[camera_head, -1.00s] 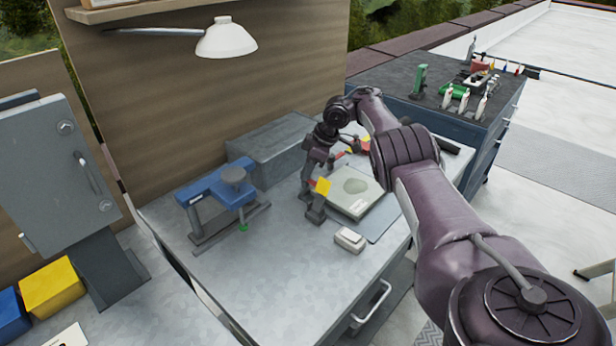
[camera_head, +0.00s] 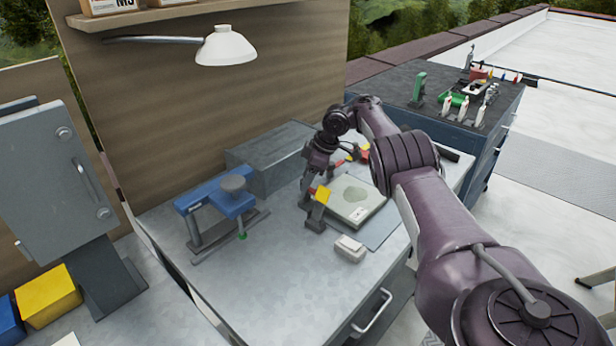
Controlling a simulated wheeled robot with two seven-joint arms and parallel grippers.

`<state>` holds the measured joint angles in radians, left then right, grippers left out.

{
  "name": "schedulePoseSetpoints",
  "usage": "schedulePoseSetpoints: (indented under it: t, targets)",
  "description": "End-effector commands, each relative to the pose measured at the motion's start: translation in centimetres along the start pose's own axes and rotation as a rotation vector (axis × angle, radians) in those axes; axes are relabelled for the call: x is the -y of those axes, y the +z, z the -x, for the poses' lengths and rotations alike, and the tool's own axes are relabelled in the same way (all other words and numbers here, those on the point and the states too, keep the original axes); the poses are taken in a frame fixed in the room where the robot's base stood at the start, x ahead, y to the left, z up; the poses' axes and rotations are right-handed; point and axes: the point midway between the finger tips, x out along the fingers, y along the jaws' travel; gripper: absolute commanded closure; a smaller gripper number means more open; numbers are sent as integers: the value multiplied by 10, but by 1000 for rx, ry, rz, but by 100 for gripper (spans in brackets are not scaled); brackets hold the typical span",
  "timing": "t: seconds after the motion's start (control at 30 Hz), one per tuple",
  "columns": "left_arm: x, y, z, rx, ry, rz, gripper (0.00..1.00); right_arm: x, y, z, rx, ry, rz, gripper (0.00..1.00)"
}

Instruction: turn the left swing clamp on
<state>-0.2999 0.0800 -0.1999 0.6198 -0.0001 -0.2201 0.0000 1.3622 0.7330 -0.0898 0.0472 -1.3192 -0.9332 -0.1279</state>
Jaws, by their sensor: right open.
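The left swing clamp (camera_head: 315,215) is a small grey post on the bench at the near left corner of the pale plate (camera_head: 353,209). A yellow piece (camera_head: 322,194) shows at its top. My right gripper (camera_head: 316,182) is open and points down just above and behind the clamp, with one finger to the left of the yellow piece. The other finger is partly hard to make out, and I cannot tell whether either touches the clamp. Another clamp with red and yellow parts (camera_head: 358,152) stands at the plate's far side, partly hidden by my right arm. My left gripper does not show.
A blue and grey fixture (camera_head: 216,203) stands on the bench to the left, with a grey box (camera_head: 272,155) behind. A small whitish block (camera_head: 349,249) lies in front of the plate. A lamp (camera_head: 226,46) hangs above. The front left bench top is clear.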

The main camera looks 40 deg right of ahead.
Motion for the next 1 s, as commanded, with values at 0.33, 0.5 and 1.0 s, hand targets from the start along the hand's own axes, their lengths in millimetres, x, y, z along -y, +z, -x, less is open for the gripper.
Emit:
schedulePoseSetpoints:
  t: [0.33, 0.5, 1.0]
  targets:
    - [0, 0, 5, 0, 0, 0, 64, -1, -1, 53, -3, 4, 0, 53]
    - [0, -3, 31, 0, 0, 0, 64, 0, -2, 73, 2, 1, -1, 53]
    - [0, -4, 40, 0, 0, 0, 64, 0, 0, 78, 0, 0, 0, 53]
